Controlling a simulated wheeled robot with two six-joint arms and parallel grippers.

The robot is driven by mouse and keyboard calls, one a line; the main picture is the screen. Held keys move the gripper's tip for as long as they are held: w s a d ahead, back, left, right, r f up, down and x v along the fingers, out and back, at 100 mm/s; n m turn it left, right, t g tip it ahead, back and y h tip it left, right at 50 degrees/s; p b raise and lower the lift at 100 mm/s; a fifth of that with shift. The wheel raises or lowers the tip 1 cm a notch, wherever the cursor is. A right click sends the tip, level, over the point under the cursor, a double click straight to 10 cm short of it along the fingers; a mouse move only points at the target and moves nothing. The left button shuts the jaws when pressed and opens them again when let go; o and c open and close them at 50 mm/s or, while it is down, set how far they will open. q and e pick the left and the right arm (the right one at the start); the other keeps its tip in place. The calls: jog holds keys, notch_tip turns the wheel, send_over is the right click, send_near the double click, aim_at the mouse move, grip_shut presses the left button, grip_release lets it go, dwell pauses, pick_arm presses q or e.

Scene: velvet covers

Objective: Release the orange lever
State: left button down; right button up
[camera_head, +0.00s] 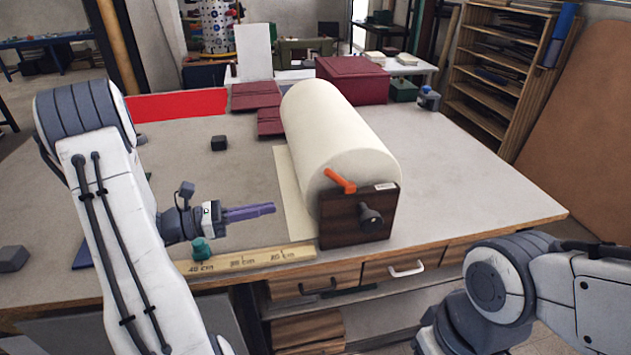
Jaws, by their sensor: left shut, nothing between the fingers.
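The orange lever (340,181) sits on the near end of a large cream roll (335,125), just above the dark wooden end block (345,228). It slants from upper left to lower right. A dark round knob (370,218) is on the block below it. My left gripper (273,209) has purple fingers, which are shut and empty. It points right, to the left of the roll and the lever, apart from the lever. My right arm (530,290) shows at the lower right, but its gripper is out of view.
A dark red box (352,80) stands behind the roll. The table right of the roll is clear.

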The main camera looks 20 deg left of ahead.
pick_arm(q)
jog(key=shift+a, duration=0.3)
jog(key=p, duration=0.4)
send_near(338, 180)
notch_tip(338, 180, down, 3)
jog(key=w+d, duration=0.2)
jog(key=shift+w+d+r+p, duration=0.3)
jog(key=shift+w+d+r, duration=0.1)
jog(key=shift+r, duration=0.15)
jog(key=shift+w+d+r+p, duration=0.3)
jog(key=shift+w+r, duration=0.1)
jog(key=shift+r, duration=0.2)
